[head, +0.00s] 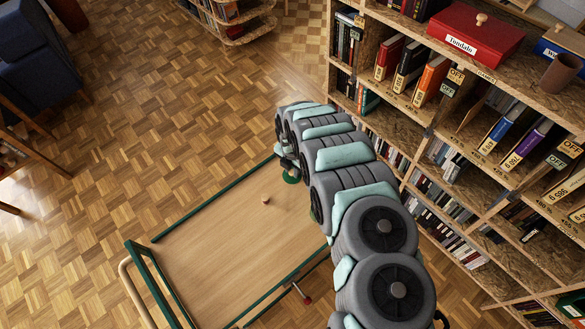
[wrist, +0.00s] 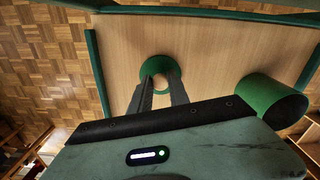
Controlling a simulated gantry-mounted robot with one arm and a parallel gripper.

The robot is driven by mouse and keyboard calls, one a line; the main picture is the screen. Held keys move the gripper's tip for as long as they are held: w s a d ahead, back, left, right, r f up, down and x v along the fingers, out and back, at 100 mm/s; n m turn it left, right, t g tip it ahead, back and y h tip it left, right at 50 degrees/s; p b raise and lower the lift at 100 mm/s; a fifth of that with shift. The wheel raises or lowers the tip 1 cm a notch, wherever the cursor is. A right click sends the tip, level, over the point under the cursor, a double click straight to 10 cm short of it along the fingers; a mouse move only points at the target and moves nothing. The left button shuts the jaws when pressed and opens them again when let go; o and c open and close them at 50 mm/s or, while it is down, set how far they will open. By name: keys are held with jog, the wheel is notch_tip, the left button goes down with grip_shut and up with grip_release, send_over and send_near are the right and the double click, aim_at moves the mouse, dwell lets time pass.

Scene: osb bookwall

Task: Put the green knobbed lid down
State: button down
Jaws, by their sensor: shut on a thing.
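The green knobbed lid (wrist: 157,62) is a round green disc with a pale knob, seen in the wrist view just past my fingertips. My gripper (wrist: 161,82) is shut on its knob, one finger on each side. In the head view a green edge of the lid (head: 291,179) shows under my gripper, near the far edge of the trolley top (head: 215,245). Most of it is hidden there by my arm. I cannot tell whether the lid touches the board or hangs above it.
A green cylinder (wrist: 272,100) is at the right in the wrist view; my arm mostly hides it in the head view. A small wooden knob (head: 265,199) is on the trolley top, which is otherwise largely clear and green-railed. A full bookcase (head: 425,140) stands right of my arm.

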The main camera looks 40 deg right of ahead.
aim_at(292, 171)
jog(key=c, duration=1.2)
grip_release()
jog(key=shift+c, duration=0.2)
notch_tip(292, 171, up, 12)
jog(key=p, duration=0.1)
jog(key=shift+r, duration=0.2)
jog(key=shift+w, duration=0.1)
